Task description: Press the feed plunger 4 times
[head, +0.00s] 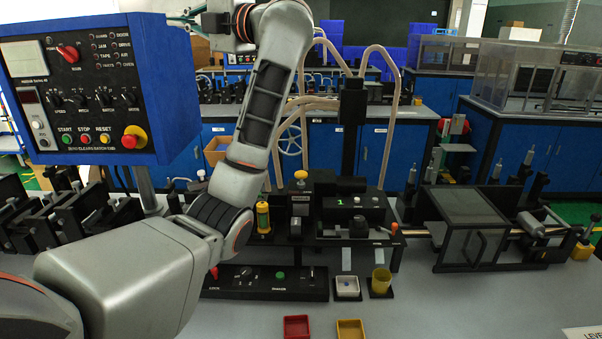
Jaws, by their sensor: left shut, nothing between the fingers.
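A yellow-orange knob (300,175) stands on top of a black block in the middle of the bench. It looks like the feed plunger, and nothing touches it. Beside it on the right, a black unit (350,217) shows a small green digit that looks like 1. My left arm crosses the view and rises in front of the bench. My left gripper (182,19) is at the top, by the upper right corner of the blue control panel, well above and left of the knob. It is shut and empty. My right gripper is not in view.
The blue control panel (175,100) stands at left. A yellow bottle (263,217) is left of the knob. In front are a black button strip (265,291), a white tray (347,294), a yellow cup (381,280), a red tray (297,320) and a yellow tray (351,322). A clear-lidded guard (466,235) is at right.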

